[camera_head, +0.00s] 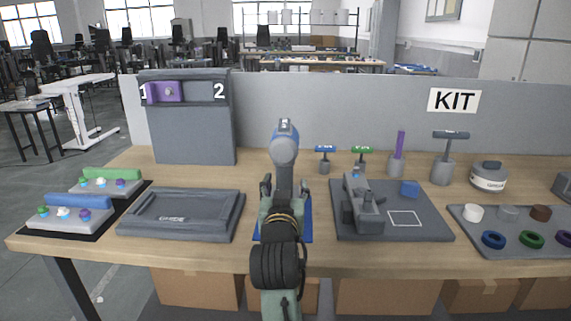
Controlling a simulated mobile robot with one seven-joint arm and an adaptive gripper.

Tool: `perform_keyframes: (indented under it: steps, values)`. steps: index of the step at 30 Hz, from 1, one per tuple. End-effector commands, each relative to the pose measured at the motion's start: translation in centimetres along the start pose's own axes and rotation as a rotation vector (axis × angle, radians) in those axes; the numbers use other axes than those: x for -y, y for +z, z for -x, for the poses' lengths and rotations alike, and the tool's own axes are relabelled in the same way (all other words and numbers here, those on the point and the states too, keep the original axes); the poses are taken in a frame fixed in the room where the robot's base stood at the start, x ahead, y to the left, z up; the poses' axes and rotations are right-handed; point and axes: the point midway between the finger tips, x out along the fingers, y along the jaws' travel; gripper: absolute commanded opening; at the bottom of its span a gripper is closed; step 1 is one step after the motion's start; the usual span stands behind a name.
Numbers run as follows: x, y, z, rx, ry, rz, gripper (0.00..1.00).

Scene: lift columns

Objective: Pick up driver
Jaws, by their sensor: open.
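Several upright tools stand in grey holders at the back right of the workbench (190,255). One has a blue T-handle (325,149), one a green T-handle (362,150), one a plain purple handle (399,145), and one is larger with a dark grey T-handle (450,135). I cannot tell which of them is the driver. My gripper (284,188) is at mid-bench, left of these tools and apart from them. It is open; my arm partly hides its fingers, and no held object shows.
A grey board with a clamp-like fixture (364,208) and a blue block (409,188) lies right of my arm. A blue mat (301,230) is partly hidden beneath it. A grey tray (180,213) and a tall numbered panel (195,130) stand left.

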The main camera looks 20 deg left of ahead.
Motion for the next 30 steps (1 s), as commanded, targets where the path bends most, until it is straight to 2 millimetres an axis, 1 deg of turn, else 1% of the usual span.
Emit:
perform_keyframes:
  steps: [1,3,7,10,16,30]
  values:
    - [0.2,-0.5,-0.9,0.003,0.000,0.001,0.57]
    - [0.5,-0.6,-2.0,0.003,0.000,0.001,0.57]
    - [0.4,-0.4,-3.5,0.001,0.000,0.001,0.57]
    - [0.4,-0.3,-4.0,0.001,0.000,0.001,0.57]
    - [0.4,-0.2,-4.0,0.000,-0.001,0.001,0.57]
    - [0.4,-0.2,-3.9,0.000,-0.001,0.001,0.25]
